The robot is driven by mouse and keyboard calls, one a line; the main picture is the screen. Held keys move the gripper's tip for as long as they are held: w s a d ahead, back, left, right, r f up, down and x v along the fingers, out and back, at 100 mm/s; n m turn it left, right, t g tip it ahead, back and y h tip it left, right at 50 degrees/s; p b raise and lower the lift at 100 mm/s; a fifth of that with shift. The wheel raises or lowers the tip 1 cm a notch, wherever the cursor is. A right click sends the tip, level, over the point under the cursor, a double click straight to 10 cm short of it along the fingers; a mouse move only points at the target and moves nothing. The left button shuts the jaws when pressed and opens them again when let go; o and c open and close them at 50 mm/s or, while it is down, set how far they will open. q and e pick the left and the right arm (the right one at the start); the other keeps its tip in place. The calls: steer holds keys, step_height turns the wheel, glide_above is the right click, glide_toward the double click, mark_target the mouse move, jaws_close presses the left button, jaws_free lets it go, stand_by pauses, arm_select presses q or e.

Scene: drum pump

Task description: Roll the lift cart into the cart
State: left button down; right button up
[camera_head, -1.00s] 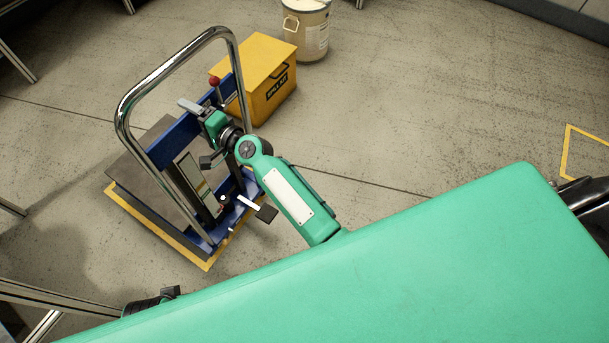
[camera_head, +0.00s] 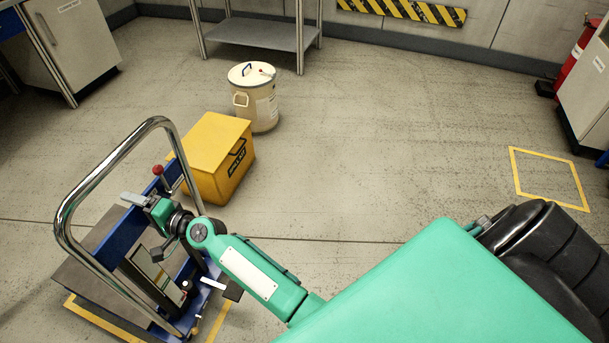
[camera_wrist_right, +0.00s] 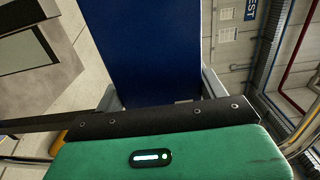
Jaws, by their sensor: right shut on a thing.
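The lift cart (camera_head: 126,234) stands at the lower left of the head view. It has a blue frame, a bent chrome push handle (camera_head: 95,180), a red-knobbed lever (camera_head: 158,170) and a dark grey platform (camera_head: 90,275). My right gripper (camera_head: 146,206) is shut on the upper part of the blue frame, inside the handle loop. My left gripper is not in view. No second cart shows clearly.
A yellow floor outline (camera_head: 98,319) lies around the lift cart's base. A yellow box (camera_head: 212,150) and a cream drum (camera_head: 257,105) stand just behind it. An empty yellow floor outline (camera_head: 548,178) lies at the right. The floor between is clear. A grey-shelved table (camera_head: 260,36) stands at the back.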

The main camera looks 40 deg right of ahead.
steer(key=shift+d+f, duration=0.35)
steer(key=shift+f, duration=0.1)
steer(key=o, duration=1.9)
steer(key=shift+c, duration=0.2)
steer(key=shift+o, duration=0.9)
steer(key=shift+w+d, duration=0.1)
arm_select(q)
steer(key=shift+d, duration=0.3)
arm_select(e)
steer(key=shift+r, duration=0.2)
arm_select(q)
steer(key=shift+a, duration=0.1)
arm_select(e)
steer(key=shift+r, duration=0.1)
arm_select(q)
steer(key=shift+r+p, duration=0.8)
steer(key=shift+p, duration=0.1)
arm_select(e)
steer(key=v, duration=1.2)
steer(key=shift+a, duration=0.2)
